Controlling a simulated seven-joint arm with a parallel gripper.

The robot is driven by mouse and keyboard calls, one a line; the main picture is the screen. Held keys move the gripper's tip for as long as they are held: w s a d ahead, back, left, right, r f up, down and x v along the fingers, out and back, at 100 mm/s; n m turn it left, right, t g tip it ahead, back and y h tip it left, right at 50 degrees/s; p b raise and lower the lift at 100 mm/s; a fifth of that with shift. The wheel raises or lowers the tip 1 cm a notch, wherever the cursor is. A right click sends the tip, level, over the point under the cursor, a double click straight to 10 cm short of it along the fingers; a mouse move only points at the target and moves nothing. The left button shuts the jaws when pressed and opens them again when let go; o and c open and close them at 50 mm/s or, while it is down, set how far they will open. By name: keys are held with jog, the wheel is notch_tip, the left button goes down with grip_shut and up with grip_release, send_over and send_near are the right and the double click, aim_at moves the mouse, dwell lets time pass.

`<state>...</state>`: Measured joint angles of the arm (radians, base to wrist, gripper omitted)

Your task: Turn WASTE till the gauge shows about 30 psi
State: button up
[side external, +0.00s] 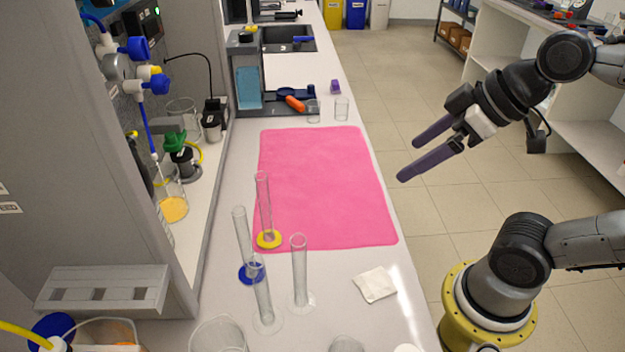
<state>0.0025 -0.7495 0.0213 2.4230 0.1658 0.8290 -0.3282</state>
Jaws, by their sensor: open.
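My gripper (409,161) is at the right, in the air beyond the bench's right edge. Its two long dark fingers point left and are apart, with nothing between them. The rig panel is at the upper left, far from the gripper. It carries a blue valve handle (138,48) and a lower blue valve handle (155,85). I cannot read any label, so I cannot tell which knob is WASTE. A round grey fitting (118,66) sits between the handles, and a dark box with a small green display (143,51) is behind them. No psi reading is legible.
A beaker with orange liquid (173,207) stands beneath the panel. A blue-windowed stand (249,85) is at the back.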

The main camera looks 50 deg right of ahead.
jog(key=s+f, duration=0.1)
jog(key=d+f+m+g+h, duration=0.1)
jog(key=s+d+f+m, duration=0.1)
jog(key=shift+s+d+f, duration=0.25)
jog(key=shift+s+f, duration=0.05)
jog(key=shift+s, duration=0.05)
jog(key=shift+s+d+m, duration=0.1)
jog(key=shift+m, duration=0.3)
jog(key=c, duration=0.3)
jog(key=w+a+r+t+y, duration=0.1)
jog(key=w+a+r+t, duration=0.2)
jog(key=w+r+t, duration=1.2)
jog(key=w+a+r+n+g+y, duration=0.4)
jog(key=w+a+r+y, duration=0.15)
jog(key=w+r, duration=0.3)
jog(key=n+g+y, duration=0.4)
jog(key=y, duration=0.2)
send_near(114, 66)
jog(key=x, duration=0.9)
jog(key=w+d+f+x, duration=0.1)
jog(key=x, duration=0.3)
jog(key=shift+w, duration=0.25)
